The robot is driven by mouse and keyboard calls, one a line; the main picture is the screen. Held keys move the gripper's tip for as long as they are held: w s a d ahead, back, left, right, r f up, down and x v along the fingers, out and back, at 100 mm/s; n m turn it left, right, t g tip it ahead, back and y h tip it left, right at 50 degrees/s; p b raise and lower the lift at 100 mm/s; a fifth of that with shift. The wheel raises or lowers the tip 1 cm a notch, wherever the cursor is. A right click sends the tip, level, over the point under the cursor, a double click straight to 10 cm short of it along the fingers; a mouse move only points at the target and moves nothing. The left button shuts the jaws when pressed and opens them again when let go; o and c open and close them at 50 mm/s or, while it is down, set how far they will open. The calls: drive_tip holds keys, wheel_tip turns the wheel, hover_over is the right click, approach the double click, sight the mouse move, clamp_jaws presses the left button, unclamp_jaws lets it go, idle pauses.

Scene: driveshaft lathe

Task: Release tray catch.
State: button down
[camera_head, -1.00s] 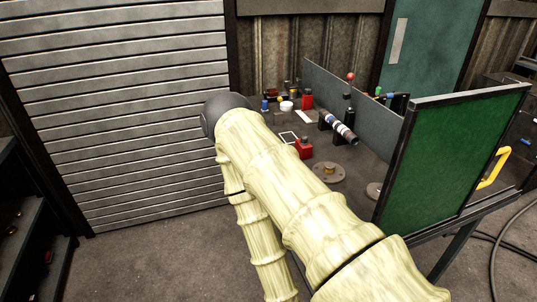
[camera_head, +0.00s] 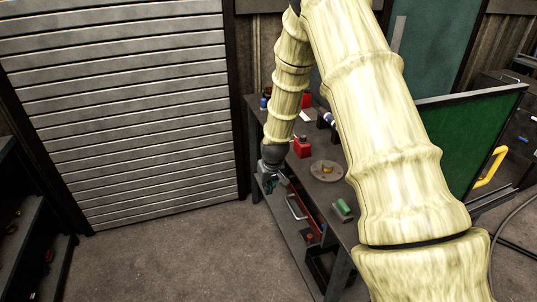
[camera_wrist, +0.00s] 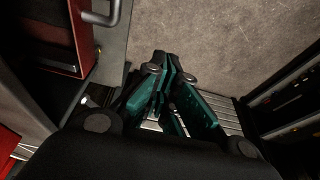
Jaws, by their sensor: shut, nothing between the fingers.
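My gripper (camera_head: 270,184) hangs low at the left front of the workbench, beside its edge. In the wrist view its teal fingers (camera_wrist: 170,72) are shut and empty, pointing over bare floor. A tray or drawer front with a grey bar handle (camera_head: 296,208) shows under the bench top, just right of my gripper. In the wrist view the same grey handle (camera_wrist: 101,14) and a dark red panel (camera_wrist: 45,35) are at the upper left, apart from the fingers. I cannot make out the catch itself in either view.
The bench top holds a red block (camera_head: 302,148), a round disc (camera_head: 327,170) and a green piece (camera_head: 342,209). A green guard panel (camera_head: 472,140) stands at the right. My arm hides much of the bench. Floor (camera_head: 190,255) to the left is clear.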

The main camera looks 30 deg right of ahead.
drive_tip(key=w+d+r, duration=0.3)
drive_tip(key=d+r, duration=0.1)
drive_tip(key=r, duration=0.4)
drive_tip(key=w+d+r+t, duration=0.1)
drive_tip(key=w+d+r, duration=0.3)
drive_tip(key=r, duration=0.4)
drive_tip(key=shift+w+d+r+m, duration=0.3)
drive_tip(key=shift+d+r, duration=0.1)
drive_tip(key=shift+d, duration=0.1)
drive_tip(key=shift+f, duration=0.1)
drive_tip(key=p+x, duration=0.1)
drive_tip(key=x, duration=0.3)
drive_tip(key=p+x, duration=0.1)
drive_tip(key=x, duration=0.3)
drive_tip(key=a+p+x, duration=0.1)
drive_tip(key=x, duration=0.3)
drive_tip(key=shift+s+f, duration=0.1)
drive_tip(key=shift+f, duration=0.05)
drive_tip(key=shift+x, duration=0.75)
drive_tip(key=shift+a+f, duration=0.15)
drive_tip(key=shift+a, duration=0.05)
